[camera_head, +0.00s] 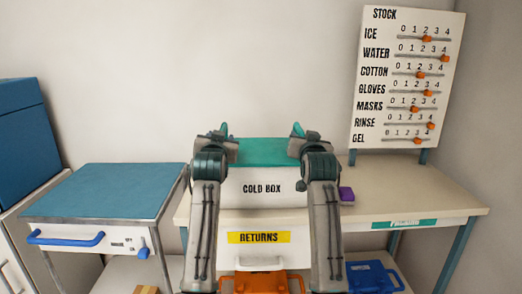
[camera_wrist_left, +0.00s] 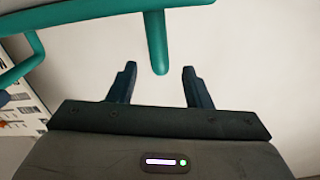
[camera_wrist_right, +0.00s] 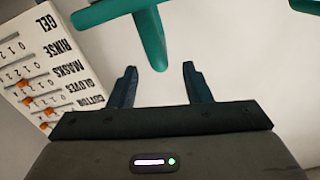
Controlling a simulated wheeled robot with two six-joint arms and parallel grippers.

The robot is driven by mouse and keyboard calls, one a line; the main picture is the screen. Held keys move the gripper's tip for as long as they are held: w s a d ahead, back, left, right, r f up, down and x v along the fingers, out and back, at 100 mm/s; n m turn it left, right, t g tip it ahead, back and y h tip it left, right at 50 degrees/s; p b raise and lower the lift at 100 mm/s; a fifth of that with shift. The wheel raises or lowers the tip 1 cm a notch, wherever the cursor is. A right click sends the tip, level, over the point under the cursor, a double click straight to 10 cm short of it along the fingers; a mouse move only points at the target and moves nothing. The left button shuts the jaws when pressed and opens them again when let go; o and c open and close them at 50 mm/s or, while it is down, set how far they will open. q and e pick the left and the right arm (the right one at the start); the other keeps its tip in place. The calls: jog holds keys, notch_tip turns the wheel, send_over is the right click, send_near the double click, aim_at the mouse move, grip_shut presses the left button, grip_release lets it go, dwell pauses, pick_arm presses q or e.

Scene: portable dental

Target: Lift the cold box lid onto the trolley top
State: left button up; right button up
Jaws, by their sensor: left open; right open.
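The cold box (camera_head: 262,188) is a white box on the bench, with a flat teal lid (camera_head: 268,152) on top. A teal handle stands up at each end of the lid. My left gripper (camera_head: 222,137) is open at the left handle; in the left wrist view a teal bar (camera_wrist_left: 157,42) reaches between its open fingers (camera_wrist_left: 159,76). My right gripper (camera_head: 303,137) is open at the right handle; in the right wrist view a teal bar (camera_wrist_right: 150,38) reaches towards the gap between its fingers (camera_wrist_right: 160,74). Neither gripper is closed on a bar.
The trolley (camera_head: 110,190) stands left of the bench, its blue top bare. A purple block (camera_head: 346,194) lies right of the cold box on the bench (camera_head: 420,200). A stock board (camera_head: 408,80) stands at the back right. Blue cabinets (camera_head: 25,125) are far left.

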aim_at(300, 131)
pick_arm(q)
jog(key=w, duration=0.6)
jog(key=shift+w+a, duration=0.15)
jog(key=shift+w, duration=0.2)
pick_arm(e)
jog(key=w, duration=0.6)
jog(key=shift+w+a, duration=0.1)
jog(key=shift+w, duration=0.2)
pick_arm(q)
grip_shut()
pick_arm(e)
grip_shut()
